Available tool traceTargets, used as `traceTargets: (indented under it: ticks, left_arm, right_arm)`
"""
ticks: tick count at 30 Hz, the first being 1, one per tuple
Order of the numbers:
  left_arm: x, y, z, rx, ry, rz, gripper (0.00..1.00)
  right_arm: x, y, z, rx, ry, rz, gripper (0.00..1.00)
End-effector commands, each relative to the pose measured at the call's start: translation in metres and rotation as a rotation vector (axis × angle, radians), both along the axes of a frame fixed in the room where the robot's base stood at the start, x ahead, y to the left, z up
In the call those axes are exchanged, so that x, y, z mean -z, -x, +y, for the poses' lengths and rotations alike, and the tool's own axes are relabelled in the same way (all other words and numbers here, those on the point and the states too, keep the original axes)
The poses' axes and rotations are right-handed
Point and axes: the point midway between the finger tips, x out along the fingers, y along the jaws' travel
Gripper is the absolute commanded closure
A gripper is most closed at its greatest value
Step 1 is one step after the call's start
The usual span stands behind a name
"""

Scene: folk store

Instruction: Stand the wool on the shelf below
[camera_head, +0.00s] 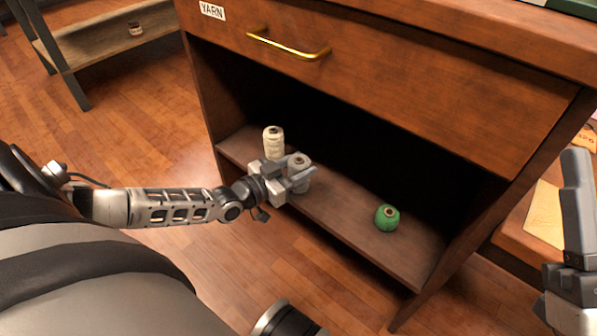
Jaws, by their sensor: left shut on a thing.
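My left gripper (295,178) reaches over the lower shelf (345,208) of the wooden cabinet, its jaws shut on a grey-white spool of wool (299,161). The spool looks upright, with its top showing above the fingers. Its base is hidden by the gripper, so I cannot tell if it touches the shelf. A cream cone of wool (273,142) stands upright just behind and left of it. A green ball of wool (387,218) sits farther right on the shelf. My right gripper (578,205) is at the right edge, partly cut off; its opening is unclear.
A closed drawer (380,85) with a brass handle (287,46) and a YARN label (212,11) hangs above the shelf. The cabinet's right side panel bounds the opening. Shelf room is free between the held spool and the green ball. A low table (110,35) stands at the upper left.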

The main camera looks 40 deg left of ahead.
Motion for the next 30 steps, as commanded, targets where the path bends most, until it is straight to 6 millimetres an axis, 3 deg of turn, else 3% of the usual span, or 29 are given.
traceTargets:
  ticks: [11,12,13,14,25,30]
  left_arm:
    - [0.004,0.000,0.000,-0.001,0.000,-0.001,0.79]
    - [0.003,0.000,0.000,-0.001,0.000,-0.001,0.46]
    - [0.003,0.000,0.000,-0.001,0.000,-0.001,0.38]
    - [0.003,0.000,0.000,-0.001,0.000,-0.001,0.36]
    - [0.000,0.005,0.001,0.000,-0.001,0.002,0.36]
    - [-0.004,0.033,0.009,-0.001,0.000,0.005,0.36]
  right_arm:
    - [-0.002,0.001,0.000,0.001,0.004,-0.019,0.47]
    - [-0.002,0.001,0.000,0.000,0.004,-0.018,0.47]
    - [-0.002,0.001,0.000,0.000,0.004,-0.018,0.47]
    - [-0.002,0.001,0.000,0.000,0.004,-0.018,0.47]
    - [-0.006,0.001,0.000,-0.003,0.001,-0.013,0.47]
    - [0.017,-0.012,-0.003,-0.008,-0.053,0.240,0.47]
